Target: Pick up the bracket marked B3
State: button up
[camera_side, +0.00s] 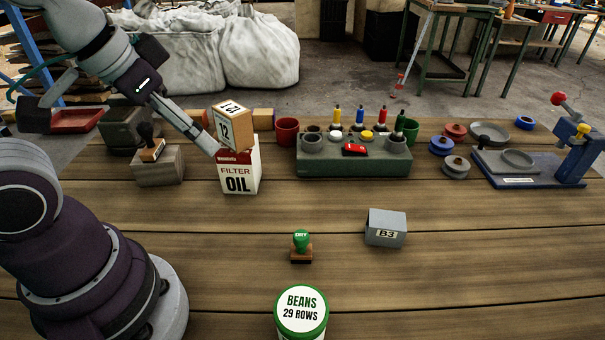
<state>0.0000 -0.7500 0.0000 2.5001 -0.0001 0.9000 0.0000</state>
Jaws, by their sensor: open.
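The bracket marked B3 (386,228) is a small grey block-like piece lying on the wooden table, right of the middle, with a white label reading B3 on its front. It lies alone, with bare planks around it. My gripper (212,148) is at the upper left, pointing down and right. Its tip overlaps the left edge of the white and red FILTER OIL box (240,178) in the picture; I cannot tell whether they touch. It is open and holds nothing visible. It is well to the left of the bracket and farther back. The fingers show nearly edge-on.
A numbered wooden block (232,126) rests on the oil box. A green-handled stamp (301,246) and a BEANS can (302,311) stand in front. A green tool rack (352,168) and a blue press (540,175) stand behind. The front right planks are clear.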

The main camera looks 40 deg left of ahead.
jog(key=shift+o, duration=0.7)
